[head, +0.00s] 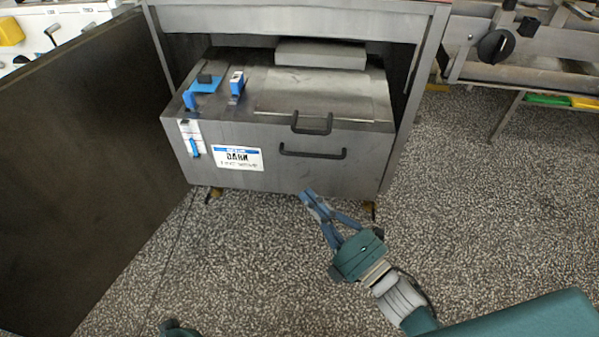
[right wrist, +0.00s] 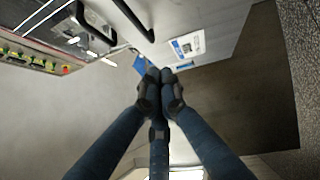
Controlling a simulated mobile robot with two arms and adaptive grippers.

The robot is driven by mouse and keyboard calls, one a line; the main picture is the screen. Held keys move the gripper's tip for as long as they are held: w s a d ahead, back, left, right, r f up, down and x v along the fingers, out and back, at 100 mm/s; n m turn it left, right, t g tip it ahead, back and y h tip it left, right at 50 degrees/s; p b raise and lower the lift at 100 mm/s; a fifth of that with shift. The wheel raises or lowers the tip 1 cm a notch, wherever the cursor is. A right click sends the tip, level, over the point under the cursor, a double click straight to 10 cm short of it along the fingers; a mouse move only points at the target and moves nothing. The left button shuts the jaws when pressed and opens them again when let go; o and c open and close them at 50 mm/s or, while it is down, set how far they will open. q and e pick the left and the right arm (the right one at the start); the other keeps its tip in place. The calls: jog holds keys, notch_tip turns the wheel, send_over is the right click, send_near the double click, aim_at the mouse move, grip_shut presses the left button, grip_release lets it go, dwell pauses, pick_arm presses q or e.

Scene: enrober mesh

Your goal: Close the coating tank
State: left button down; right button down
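The coating tank (head: 350,170) is a grey metal box on small casters, under a metal frame. Its front carries a "DARK" label (head: 237,158), also in the right wrist view (right wrist: 187,45), and a black bar handle (head: 313,153). A flat lid panel (head: 315,95) lies on its top with a black handle (head: 312,122) at the front edge. My right gripper (head: 308,198) is in front of the tank, low and below the bar handle. In the right wrist view its blue fingers (right wrist: 160,88) come together with nothing between them.
Blue clamps (head: 237,83) sit on the tank's top left. The metal frame (head: 290,20) stands over the tank. A dark panel (head: 80,170) walls off the left side. Speckled floor (head: 490,190) is open in front and to the right. A conveyor (head: 530,70) stands at the back right.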

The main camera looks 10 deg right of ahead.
pick_arm(q)
jog(key=shift+r, duration=0.55)
pick_arm(e)
jog(key=w+r, duration=0.1)
jog(key=w, duration=0.7)
jog(key=shift+a+r, duration=0.15)
jog(key=shift+a, duration=0.25)
